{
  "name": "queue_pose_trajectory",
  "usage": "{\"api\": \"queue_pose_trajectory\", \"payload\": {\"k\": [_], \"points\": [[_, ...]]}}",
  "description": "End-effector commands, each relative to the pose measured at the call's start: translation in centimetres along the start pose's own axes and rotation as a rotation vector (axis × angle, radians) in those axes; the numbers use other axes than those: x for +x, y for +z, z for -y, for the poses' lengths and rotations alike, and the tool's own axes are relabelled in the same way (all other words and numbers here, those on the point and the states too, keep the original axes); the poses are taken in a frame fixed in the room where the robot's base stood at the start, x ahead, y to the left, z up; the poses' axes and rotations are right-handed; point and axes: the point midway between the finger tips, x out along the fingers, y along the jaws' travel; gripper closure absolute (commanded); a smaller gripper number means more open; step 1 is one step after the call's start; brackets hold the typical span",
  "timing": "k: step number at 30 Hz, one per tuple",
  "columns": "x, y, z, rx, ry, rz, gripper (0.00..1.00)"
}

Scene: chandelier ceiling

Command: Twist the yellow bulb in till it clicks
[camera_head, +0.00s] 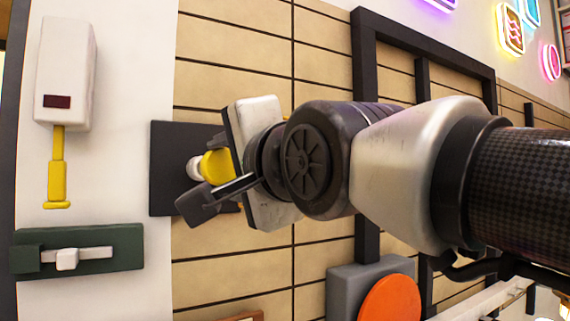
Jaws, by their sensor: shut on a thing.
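The yellow bulb (217,167) is between the fingers of my gripper (213,172), which is shut on it. The bulb lies sideways in the picture, with its pale base (194,168) toward the dark square panel (168,140). The base appears to meet the panel, but I cannot tell how far it is seated. My gripper's body and fingers hide part of the bulb and the panel's right side.
A white box (65,60) with a yellow handle (57,175) and a green plate with a white slider (66,259) are at left. A grey block with an orange disc (390,299) is below my arm. A black frame (365,60) stands behind it.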

Motion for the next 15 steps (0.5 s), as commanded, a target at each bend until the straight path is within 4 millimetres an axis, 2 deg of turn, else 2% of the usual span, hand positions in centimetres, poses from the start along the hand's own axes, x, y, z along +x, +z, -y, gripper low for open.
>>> {"api": "queue_pose_trajectory", "payload": {"k": [15], "points": [[3.2,-0.1,0.1,0.0,0.002,-0.001,0.79]]}}
